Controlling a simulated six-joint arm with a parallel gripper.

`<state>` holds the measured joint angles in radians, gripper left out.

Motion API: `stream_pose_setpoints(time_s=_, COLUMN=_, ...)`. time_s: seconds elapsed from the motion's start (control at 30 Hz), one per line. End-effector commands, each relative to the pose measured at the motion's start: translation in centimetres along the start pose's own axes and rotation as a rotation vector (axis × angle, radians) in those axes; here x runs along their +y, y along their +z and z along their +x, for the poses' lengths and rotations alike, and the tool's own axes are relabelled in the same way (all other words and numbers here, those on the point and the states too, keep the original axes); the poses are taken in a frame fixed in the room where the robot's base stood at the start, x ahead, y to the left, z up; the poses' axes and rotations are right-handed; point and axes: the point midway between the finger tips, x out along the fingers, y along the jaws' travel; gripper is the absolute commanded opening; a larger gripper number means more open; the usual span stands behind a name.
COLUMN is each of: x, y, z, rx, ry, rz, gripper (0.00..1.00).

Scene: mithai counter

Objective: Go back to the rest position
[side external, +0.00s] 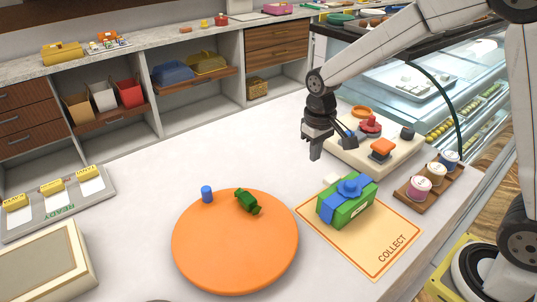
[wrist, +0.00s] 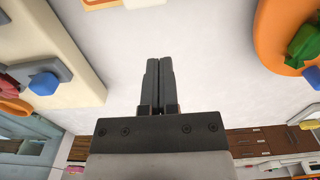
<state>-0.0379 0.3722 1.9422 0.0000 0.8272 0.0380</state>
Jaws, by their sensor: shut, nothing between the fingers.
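My gripper (side external: 314,152) hangs over the white counter, left of the cream board, in the side view. Its two dark fingers are together and empty in the wrist view (wrist: 160,62). Below it in the side view, a green box with a blue ribbon and bow (side external: 347,201) sits on the yellow mat marked COLLECT (side external: 392,246). My gripper is apart from the box.
An orange round plate (side external: 235,262) holds a blue cylinder (side external: 207,194) and a green piece (side external: 248,202). The cream board (side external: 400,160) carries coloured knobs. A brown rack (side external: 415,194) holds small tubs. A glass display case (side external: 470,75) stands behind. Counter left of the gripper is clear.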

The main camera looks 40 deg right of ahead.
Motion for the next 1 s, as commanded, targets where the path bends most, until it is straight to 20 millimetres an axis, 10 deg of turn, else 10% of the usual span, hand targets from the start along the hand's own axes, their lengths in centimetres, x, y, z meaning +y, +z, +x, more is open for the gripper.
stream_pose_setpoints(time_s=0.5, x=0.0, y=0.0, z=5.1, rx=0.000, ry=0.000, rz=0.000, gripper=0.00)
stream_pose_setpoints(time_s=1.0, x=0.0, y=0.0, z=-0.5, rx=0.003, ry=0.000, rz=0.000, gripper=0.00)
